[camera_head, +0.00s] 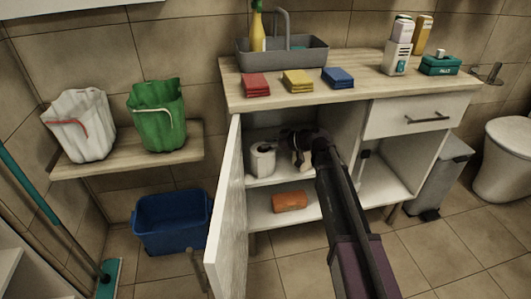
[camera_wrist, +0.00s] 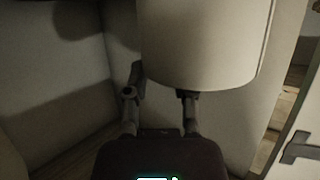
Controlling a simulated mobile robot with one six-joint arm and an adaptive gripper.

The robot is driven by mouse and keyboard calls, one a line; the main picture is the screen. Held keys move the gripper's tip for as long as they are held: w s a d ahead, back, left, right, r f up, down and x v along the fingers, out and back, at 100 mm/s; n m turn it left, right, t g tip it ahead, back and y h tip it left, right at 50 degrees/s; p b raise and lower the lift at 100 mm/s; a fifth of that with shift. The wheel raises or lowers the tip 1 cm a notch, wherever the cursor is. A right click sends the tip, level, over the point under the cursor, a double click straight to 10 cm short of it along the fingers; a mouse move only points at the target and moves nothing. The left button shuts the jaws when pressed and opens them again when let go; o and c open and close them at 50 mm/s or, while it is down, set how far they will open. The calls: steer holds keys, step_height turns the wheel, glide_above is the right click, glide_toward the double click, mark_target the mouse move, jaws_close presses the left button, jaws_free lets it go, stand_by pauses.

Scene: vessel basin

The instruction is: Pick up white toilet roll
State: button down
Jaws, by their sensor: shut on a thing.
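My gripper (camera_head: 303,146) reaches into the open cabinet under the counter. It is shut on a white toilet roll (camera_head: 301,160), which is partly hidden by the gripper in the head view. In the wrist view the roll (camera_wrist: 205,40) is large and pale, with its rounded lower edge between and above the finger ends. A second white toilet roll (camera_head: 263,161) stands on the upper shelf, just left of my gripper. I cannot tell whether the held roll still touches the shelf.
The cabinet's white door (camera_head: 228,225) stands open on the left. An orange item (camera_head: 289,201) lies on the lower shelf. The wooden countertop (camera_head: 300,98) is above my arm, with a drawer (camera_head: 415,115) to the right. A blue bucket (camera_head: 172,222) is left of the door.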

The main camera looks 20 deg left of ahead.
steer(key=shift+r, duration=0.1)
step_height(320, 180, up, 3)
steer(key=p, duration=0.3)
steer(key=shift+r, duration=0.1)
steer(key=shift+d+r+p, duration=0.2)
steer(key=shift+d+p, duration=0.05)
steer(key=shift+p, duration=0.2)
steer(key=s+d, duration=0.1)
steer(key=d, duration=1.6)
steer(key=shift+s+d+f, duration=0.15)
steer(key=shift+s+d, duration=0.05)
steer(key=shift+d, duration=0.05)
